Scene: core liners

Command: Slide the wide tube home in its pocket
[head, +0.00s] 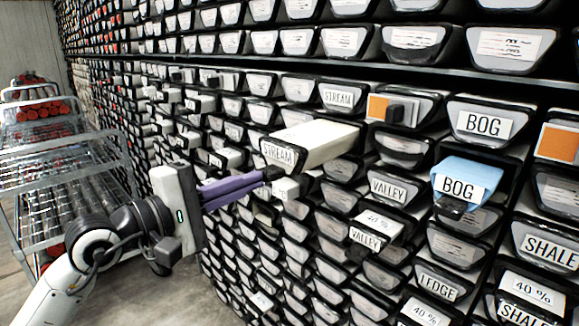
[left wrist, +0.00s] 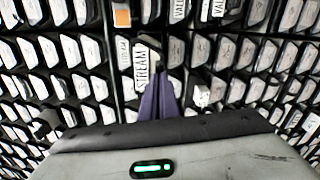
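A wide white tube (head: 318,142) labelled STREAM juts far out of the rack, in the middle of the head view. Its label (left wrist: 140,68) shows in the left wrist view, just left of my fingertips. My left gripper (head: 268,174) has purple fingers close together, their tips at the dark tab under the tube's front end. The tips (left wrist: 162,74) also meet there in the left wrist view. The fingers look shut on that tab, though the contact is small and dark. The tube's rear end and most of its pocket are hidden. My right gripper is not in view.
A blue BOG tube (head: 470,178) and a VALLEY tube (head: 388,224) also stick out, to the right and below. Labelled tube fronts fill the rack all around. A metal cart (head: 70,150) stands at the far left; some grey floor is free below it.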

